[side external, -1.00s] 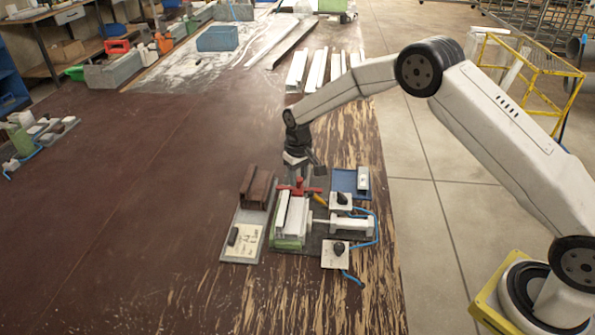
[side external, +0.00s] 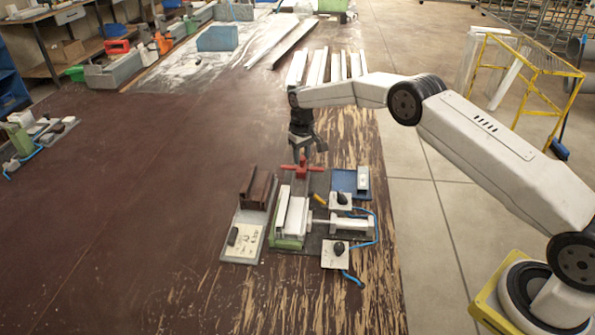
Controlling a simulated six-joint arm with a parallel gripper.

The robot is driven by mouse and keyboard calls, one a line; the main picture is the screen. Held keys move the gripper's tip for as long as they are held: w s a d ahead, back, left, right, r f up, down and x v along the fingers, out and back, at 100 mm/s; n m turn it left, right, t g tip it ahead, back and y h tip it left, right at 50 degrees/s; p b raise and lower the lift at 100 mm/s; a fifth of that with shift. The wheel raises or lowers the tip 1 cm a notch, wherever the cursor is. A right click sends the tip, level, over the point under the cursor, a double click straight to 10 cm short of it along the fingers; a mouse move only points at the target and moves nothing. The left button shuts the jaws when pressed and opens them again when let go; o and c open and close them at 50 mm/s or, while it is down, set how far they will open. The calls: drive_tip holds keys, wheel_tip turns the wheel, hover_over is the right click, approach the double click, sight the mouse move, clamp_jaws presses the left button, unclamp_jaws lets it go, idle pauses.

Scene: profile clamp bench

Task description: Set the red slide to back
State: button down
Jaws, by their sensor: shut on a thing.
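The red slide (side external: 304,168) is a cross-shaped red piece at the far end of the clamp fixture (side external: 318,229), behind the white profile (side external: 291,214). My gripper (side external: 304,152) is directly over the slide, pointing down, and is shut on its upright part. The fingertips are small and dark here, so the exact contact is hard to see. The white profile lies along the green-edged base of the fixture.
A brown channel piece (side external: 257,188) on a grey plate stands left of the fixture. A blue tray (side external: 346,181) is at its right. Two white blocks with black knobs and blue hoses stand at the right side. White bars (side external: 318,66) lie further back.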

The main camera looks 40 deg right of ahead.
drive_tip(key=shift+w+d, duration=0.45)
drive_tip(key=shift+w, duration=0.05)
drive_tip(key=shift+r, duration=0.1)
drive_tip(key=c, duration=0.7)
unclamp_jaws()
drive_tip(key=shift+d, duration=0.1)
drive_tip(key=shift+o, duration=0.2)
wheel_tip(320, 180, up, 8)
drive_tip(key=shift+s, duration=0.1)
